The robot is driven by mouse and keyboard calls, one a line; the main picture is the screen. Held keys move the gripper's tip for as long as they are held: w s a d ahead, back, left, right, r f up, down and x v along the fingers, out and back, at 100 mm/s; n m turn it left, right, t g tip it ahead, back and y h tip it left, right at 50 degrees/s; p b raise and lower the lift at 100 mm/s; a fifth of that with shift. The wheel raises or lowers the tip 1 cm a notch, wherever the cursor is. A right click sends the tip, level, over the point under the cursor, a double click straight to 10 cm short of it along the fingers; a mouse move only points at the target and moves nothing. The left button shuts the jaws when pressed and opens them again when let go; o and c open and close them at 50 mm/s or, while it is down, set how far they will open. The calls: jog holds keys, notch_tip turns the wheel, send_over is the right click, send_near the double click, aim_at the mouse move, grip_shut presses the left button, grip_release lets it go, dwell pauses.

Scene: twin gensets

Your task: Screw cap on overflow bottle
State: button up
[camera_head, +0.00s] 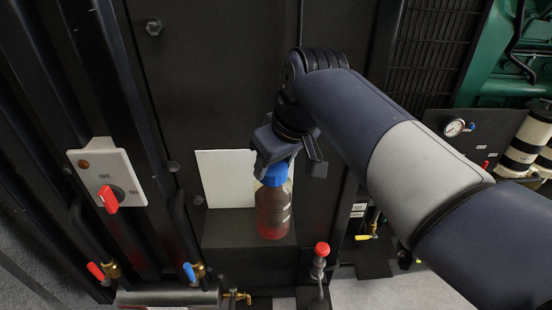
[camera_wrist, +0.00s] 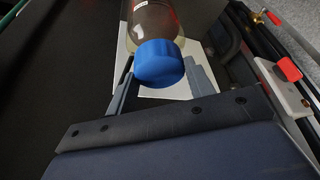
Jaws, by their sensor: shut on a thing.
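The overflow bottle (camera_head: 273,212) stands upright on a dark ledge, clear with reddish-brown liquid in its lower part. The blue cap (camera_head: 273,176) sits at the bottle's top. My gripper (camera_head: 272,166) comes from above and is shut on the cap. In the wrist view the blue cap (camera_wrist: 158,63) lies between the two fingers of my gripper (camera_wrist: 158,82), with the bottle (camera_wrist: 150,20) beyond it. The cap appears in line with the bottle neck. The thread is hidden, so I cannot tell how tight it is.
A white panel (camera_head: 223,180) is behind the bottle. A switch box with a red knob (camera_head: 108,198) is at left. A red-topped lever (camera_head: 321,250) stands right of the ledge (camera_head: 228,230). Valves with red (camera_head: 96,271) and blue (camera_head: 190,272) handles are lower left.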

jog(key=shift+m+h, duration=0.3)
jog(key=shift+m, duration=0.4)
jog(key=shift+a+m+t+h+p, duration=0.15)
jog(key=shift+m+h+p, duration=0.2)
jog(key=shift+m, duration=0.8)
jog(key=shift+a+m+t+h+p, duration=0.15)
jog(key=shift+m+h, duration=0.3)
jog(key=shift+m, duration=0.7)
jog(key=shift+d, duration=0.1)
jog(key=o, duration=1)
jog(key=shift+o, duration=0.2)
jog(key=shift+c, duration=0.5)
